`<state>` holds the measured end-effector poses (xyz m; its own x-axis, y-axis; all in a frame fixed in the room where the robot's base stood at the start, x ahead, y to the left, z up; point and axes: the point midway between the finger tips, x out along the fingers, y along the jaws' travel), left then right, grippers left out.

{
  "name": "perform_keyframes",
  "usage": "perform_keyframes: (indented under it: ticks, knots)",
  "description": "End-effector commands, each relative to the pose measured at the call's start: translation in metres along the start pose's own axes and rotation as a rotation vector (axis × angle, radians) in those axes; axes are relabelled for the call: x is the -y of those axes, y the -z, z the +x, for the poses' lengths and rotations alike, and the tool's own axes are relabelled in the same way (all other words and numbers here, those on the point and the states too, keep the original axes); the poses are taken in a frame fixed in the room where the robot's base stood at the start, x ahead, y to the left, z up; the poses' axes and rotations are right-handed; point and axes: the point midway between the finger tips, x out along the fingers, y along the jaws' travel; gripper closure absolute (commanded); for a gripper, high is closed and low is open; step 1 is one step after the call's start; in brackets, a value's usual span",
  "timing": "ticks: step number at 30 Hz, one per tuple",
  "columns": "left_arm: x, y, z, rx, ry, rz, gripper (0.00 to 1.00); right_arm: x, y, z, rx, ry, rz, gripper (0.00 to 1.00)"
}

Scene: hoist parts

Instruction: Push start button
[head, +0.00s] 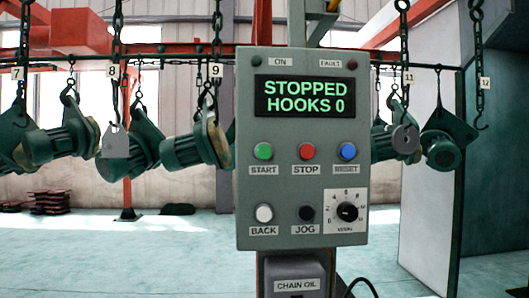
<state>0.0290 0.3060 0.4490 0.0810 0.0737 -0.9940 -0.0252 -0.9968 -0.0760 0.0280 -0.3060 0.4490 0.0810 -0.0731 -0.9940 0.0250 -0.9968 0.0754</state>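The green start button (263,151) is at the upper left of the button rows on a grey control panel (302,220), above a label reading START. A red STOP button (306,151) and a blue button (347,151), its label hard to read, sit to its right. The panel's display (304,96) reads "STOPPED HOOKS 0" in green letters. Neither of my grippers shows in the head view, and nothing covers the start button.
A white BACK button (264,213), a black JOG button (306,213) and a dial (347,212) fill the lower row. Green motor-like parts (190,150) hang from chains with numbered tags behind the panel. A box labelled CHAIN OIL (296,270) is below it.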

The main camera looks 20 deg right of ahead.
Motion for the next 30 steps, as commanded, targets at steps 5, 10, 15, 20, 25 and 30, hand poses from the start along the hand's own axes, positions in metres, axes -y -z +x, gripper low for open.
perform_keyframes:
  ticks: [5, 10, 15, 20, 25, 30]
  knots:
    - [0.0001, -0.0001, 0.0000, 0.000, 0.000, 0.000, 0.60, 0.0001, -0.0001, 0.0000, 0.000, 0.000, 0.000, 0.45]
    - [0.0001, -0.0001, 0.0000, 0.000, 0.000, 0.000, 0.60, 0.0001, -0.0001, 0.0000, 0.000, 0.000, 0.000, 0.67]
    - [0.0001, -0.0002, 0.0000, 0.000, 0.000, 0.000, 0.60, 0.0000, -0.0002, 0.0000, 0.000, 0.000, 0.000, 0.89]
    - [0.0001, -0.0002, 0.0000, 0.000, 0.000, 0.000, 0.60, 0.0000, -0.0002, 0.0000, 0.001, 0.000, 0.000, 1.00]
    - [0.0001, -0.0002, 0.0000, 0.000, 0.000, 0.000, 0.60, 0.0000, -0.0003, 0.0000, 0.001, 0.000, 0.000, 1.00]
    - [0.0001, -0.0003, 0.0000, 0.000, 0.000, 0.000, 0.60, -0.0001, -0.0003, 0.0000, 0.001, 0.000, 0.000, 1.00]
